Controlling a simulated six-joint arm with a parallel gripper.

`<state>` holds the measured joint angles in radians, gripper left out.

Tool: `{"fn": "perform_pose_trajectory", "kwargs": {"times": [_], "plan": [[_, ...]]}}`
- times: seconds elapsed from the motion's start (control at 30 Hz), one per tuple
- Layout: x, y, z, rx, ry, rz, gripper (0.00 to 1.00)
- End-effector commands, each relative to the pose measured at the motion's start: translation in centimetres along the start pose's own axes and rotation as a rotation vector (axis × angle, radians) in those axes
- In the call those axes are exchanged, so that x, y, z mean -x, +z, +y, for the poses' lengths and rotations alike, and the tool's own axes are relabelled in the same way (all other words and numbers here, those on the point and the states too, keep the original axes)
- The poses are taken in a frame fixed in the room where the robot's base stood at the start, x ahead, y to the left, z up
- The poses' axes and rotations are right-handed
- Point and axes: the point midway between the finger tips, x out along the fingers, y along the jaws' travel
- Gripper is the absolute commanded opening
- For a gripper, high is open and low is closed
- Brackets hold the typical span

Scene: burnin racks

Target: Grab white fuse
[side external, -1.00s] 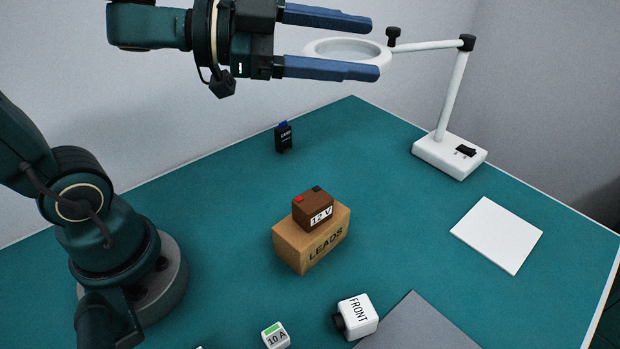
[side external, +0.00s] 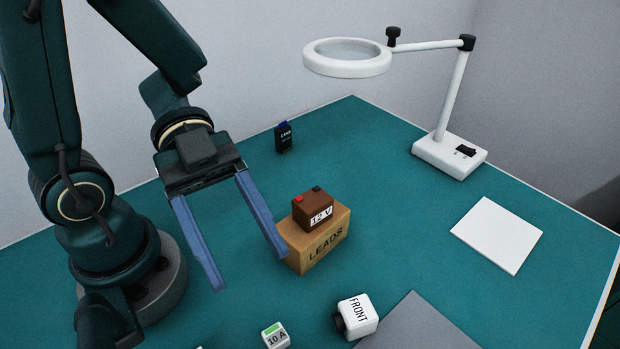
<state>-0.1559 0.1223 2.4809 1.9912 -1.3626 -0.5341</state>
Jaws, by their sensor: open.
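A small white block with a green top patch and the label "10 A" (side external: 276,336) stands at the bottom edge of the view, and it looks like the white fuse. My gripper (side external: 250,274) is open and empty, its two long blue fingers pointing down toward the front of the table. The fingertips are above and behind the fuse in the picture, apart from it. The right fingertip overlaps the left edge of the LEADS box in the picture; I cannot tell whether they touch.
A cardboard LEADS box (side external: 318,254) carries a brown 12 V battery (side external: 312,209). A white FRONT block (side external: 359,314) stands right of the fuse, beside a grey mat (side external: 420,325). A white bit shows at the bottom edge.

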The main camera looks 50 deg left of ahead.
Motion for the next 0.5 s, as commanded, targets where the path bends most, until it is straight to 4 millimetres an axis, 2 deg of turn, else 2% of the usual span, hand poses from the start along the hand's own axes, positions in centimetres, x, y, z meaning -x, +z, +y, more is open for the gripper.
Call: {"fn": "perform_pose_trajectory", "kwargs": {"times": [0.3, 0.5], "plan": [[-2.5, 5.9, 0.0, 0.017, 0.001, 0.003, 0.68], [-3.7, 9.0, -0.1, 0.009, -0.002, 0.001, 0.68]]}}
